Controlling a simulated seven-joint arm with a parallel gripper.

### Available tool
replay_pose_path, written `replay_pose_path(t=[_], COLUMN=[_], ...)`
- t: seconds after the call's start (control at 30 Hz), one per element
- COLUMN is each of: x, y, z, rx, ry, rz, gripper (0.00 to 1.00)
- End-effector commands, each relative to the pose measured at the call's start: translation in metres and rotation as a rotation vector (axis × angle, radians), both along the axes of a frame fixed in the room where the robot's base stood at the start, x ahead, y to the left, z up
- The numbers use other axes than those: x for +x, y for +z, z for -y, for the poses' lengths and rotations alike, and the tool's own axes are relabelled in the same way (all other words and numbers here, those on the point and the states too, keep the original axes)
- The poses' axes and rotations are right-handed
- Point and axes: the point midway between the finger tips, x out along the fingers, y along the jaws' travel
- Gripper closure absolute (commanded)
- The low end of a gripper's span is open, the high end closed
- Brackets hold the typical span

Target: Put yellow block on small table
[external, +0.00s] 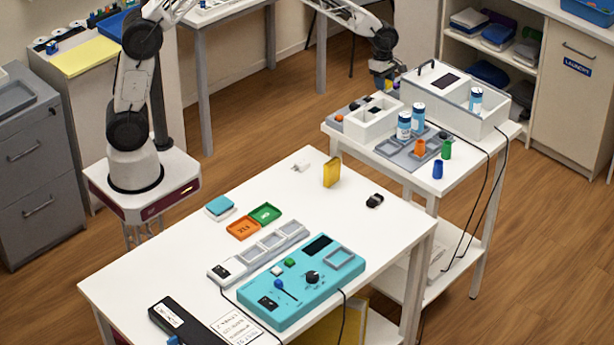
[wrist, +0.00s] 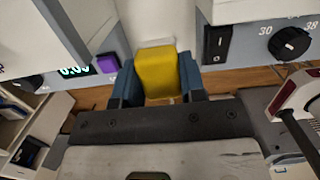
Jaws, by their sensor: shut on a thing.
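My gripper (external: 382,82) is over the back left of the small white table (external: 470,165), close to the white box devices. In the wrist view my gripper (wrist: 158,88) is shut on a yellow block (wrist: 157,72), with a dark blue finger on each side of it. The held block is hardly visible in the external view, and I cannot tell whether it touches anything below. Another upright yellow piece (external: 331,172) stands on the large white table (external: 160,265), away from my gripper.
Near my gripper are a white open box (external: 370,122) and a long white device (external: 440,88). Blue-and-white bottles (external: 404,125), an orange cup (external: 420,148), a green cup (external: 446,149) and a blue cup (external: 438,169) crowd the small table. Its front right is clearer.

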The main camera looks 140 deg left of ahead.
Motion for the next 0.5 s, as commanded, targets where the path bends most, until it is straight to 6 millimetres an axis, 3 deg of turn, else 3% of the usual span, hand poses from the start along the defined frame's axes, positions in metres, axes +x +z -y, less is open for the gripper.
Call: replay_pose_path(t=[0.5], x=[0.000], y=[-0.048], z=[0.000], rx=[-0.001], ry=[0.000], rz=[-0.001], gripper=[0.89])
